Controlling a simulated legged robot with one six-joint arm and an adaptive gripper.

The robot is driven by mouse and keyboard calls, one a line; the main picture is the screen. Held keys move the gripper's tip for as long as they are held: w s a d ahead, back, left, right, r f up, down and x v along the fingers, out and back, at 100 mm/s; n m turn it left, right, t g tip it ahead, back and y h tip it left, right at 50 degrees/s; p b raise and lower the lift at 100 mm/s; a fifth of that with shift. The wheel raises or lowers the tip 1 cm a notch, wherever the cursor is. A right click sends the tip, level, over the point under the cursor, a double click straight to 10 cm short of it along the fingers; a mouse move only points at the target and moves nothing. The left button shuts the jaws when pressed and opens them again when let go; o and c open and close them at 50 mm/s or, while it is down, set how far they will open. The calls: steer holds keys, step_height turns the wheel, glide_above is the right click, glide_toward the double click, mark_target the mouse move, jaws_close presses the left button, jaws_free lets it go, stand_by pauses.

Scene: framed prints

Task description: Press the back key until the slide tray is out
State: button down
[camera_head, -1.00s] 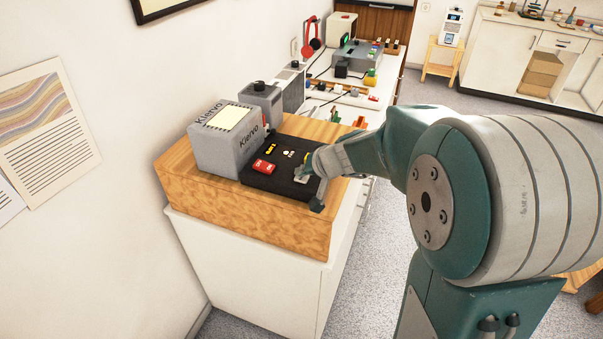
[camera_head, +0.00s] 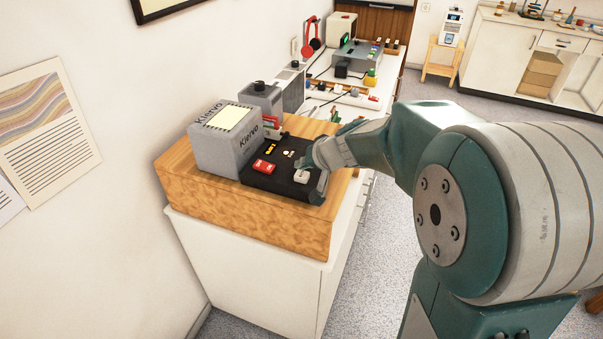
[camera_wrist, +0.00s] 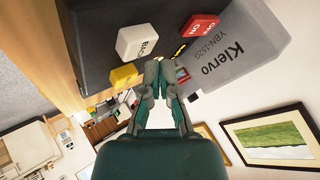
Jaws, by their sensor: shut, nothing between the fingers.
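The Kiervo device is a grey box (camera_head: 222,145) with a black key panel (camera_head: 262,182) in front of it. A red piece with a grey part, perhaps the slide tray (camera_head: 271,122), sticks out at the box's right side; in the wrist view a small red-framed piece (camera_wrist: 183,75) shows just past the fingertips. My gripper (camera_wrist: 167,66) is shut and empty, beside the BACK key and apart from it.
A red OFF/ON switch (camera_wrist: 197,25) and a yellow key (camera_wrist: 124,75) sit on the same panel. The device stands on a wooden block (camera_head: 240,220). A grey unit with a black knob (camera_head: 261,97) stands behind it. Framed prints hang on the wall.

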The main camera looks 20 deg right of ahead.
mark_target(303, 176)
steer(key=shift+r, duration=0.1)
steer(key=shift+r, duration=2.5)
steer(key=shift+s, duration=0.1)
steer(key=s+n+g+h, duration=0.2)
steer(key=s+n+h, duration=0.1)
steer(key=s, duration=2.4)
steer(key=shift+r+h, duration=0.15)
steer(key=shift+h, duration=0.65)
steer(key=shift+w+a, duration=0.1)
steer(key=shift+w, duration=0.05)
stand_by(0.4)
